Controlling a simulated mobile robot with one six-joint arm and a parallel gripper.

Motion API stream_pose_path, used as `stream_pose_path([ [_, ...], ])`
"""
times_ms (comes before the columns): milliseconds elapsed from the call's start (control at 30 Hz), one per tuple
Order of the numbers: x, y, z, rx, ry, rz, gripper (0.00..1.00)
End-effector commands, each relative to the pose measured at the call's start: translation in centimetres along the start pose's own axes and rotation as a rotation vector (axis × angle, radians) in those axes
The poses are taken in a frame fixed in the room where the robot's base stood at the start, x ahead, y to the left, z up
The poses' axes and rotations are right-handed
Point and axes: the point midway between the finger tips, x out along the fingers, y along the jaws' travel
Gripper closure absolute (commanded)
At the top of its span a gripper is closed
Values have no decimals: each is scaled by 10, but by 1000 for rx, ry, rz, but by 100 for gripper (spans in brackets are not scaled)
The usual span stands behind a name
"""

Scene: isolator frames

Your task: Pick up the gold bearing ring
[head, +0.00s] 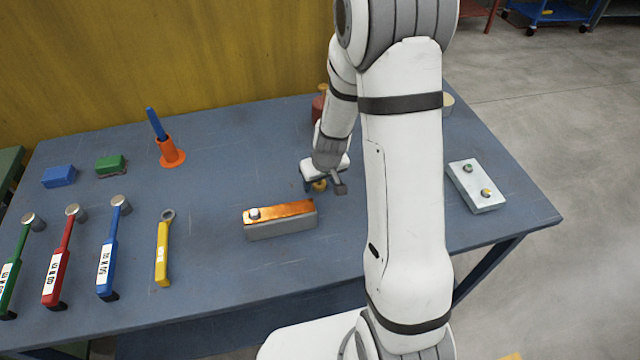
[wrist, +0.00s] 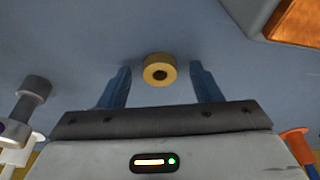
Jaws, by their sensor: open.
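My gripper (wrist: 160,78) is open, with one blue-grey finger on each side of the ring and a gap to both. In the head view my gripper (head: 325,187) is low over the table, right of the grey block.
A grey block with a copper top (head: 281,216) stands close left of my gripper. An orange holder (head: 171,155) with a blue rod, several hammers and a yellow wrench (head: 162,250) are further left. A pale box (head: 476,186) sits at right. A red object (head: 318,108) stands behind my arm.

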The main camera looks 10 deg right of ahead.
Motion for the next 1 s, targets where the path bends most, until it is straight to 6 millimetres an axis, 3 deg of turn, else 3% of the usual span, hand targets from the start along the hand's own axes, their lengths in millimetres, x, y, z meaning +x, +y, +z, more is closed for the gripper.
stream_pose_path([
  [167, 0, 0, 0, 1, 1, 0, 43],
  [767, 0, 1, 0, 2, 0, 0, 92],
  [1000, -2, 1, -1, 2, 2, 1, 92],
])
